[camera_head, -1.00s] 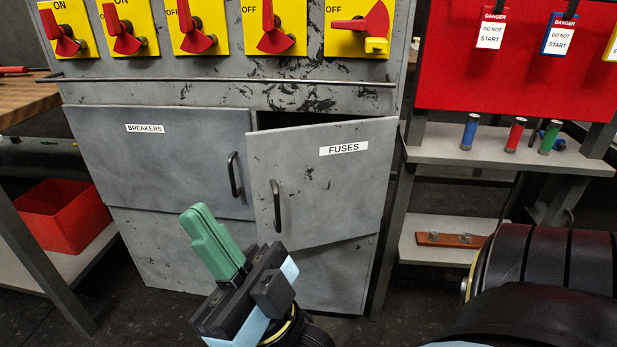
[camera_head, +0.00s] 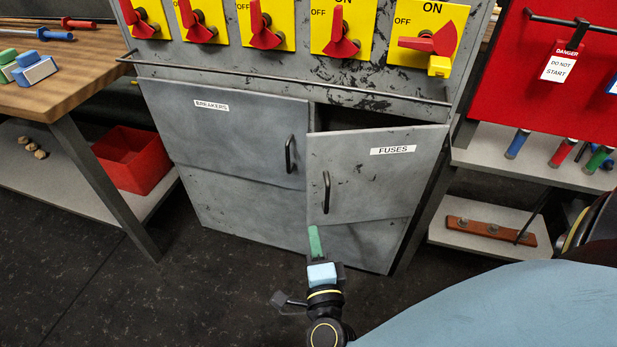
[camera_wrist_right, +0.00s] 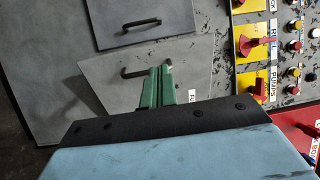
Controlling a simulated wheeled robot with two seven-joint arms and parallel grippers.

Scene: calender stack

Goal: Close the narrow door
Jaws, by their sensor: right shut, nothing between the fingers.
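The narrow door, labelled FUSES (camera_head: 385,185), stands partly open on the grey cabinet, with a dark gap above it. Its black handle (camera_head: 326,192) is on its left side. It also shows in the right wrist view (camera_wrist_right: 195,65), with its handle (camera_wrist_right: 133,72) just left of my green fingers. The wider BREAKERS door (camera_head: 230,130) beside it looks shut. My right gripper (camera_head: 315,240) is shut and empty, in front of and below the narrow door's lower left corner. Whether it touches the door cannot be told. My left gripper is not in view.
A black rail (camera_head: 290,84) runs across the cabinet above the doors, below red switches on yellow plates. A wooden bench (camera_head: 60,85) with a red bin (camera_head: 135,158) stands at left. A shelf (camera_head: 545,168) with coloured cylinders is at right. The floor in front is clear.

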